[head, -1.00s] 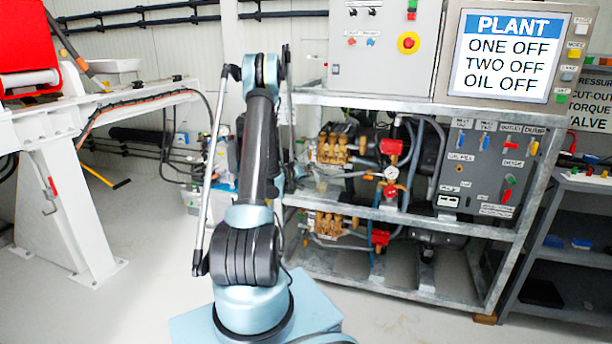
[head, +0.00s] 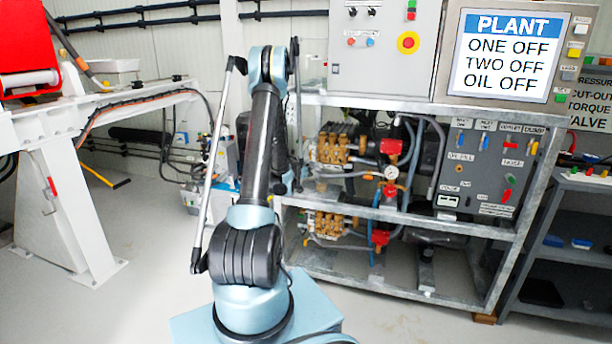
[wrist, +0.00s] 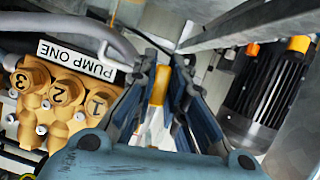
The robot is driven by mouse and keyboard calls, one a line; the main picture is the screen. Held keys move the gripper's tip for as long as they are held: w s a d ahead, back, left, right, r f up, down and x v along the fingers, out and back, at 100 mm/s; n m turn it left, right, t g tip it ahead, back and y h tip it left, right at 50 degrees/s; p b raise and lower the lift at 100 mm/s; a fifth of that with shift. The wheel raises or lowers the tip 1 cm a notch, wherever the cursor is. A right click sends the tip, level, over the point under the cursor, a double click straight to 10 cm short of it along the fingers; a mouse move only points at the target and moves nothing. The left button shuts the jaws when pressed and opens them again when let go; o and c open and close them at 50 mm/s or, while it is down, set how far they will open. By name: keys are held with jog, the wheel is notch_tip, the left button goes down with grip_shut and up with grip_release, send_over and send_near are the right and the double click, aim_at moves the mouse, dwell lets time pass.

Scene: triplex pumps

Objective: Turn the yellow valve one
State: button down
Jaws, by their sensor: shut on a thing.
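In the wrist view, the yellow handle of valve one (wrist: 159,84) stands between the two blue fingers of my gripper (wrist: 165,72). The fingers are closed around the handle, and its yellow upper part shows between them. The lower part of the handle is pale and partly hidden by the fingers. In the head view, the gripper and this handle are hidden behind my arm.
A brass pump head with a "PUMP ONE" label (wrist: 77,62) is close on the left in the wrist view. A black motor (wrist: 265,92) is close on the right. Metal frame rails (wrist: 235,25) run above. The pump rack (head: 410,212) shows in the head view.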

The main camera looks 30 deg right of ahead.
jog(key=shift+w+a+m+t+y, duration=0.15)
jog(key=shift+m+t+y, duration=0.15)
jog(key=shift+m, duration=0.3)
jog(key=c, duration=1.6)
grip_release()
jog(key=v, duration=0.7)
jog(key=shift+a, duration=0.15)
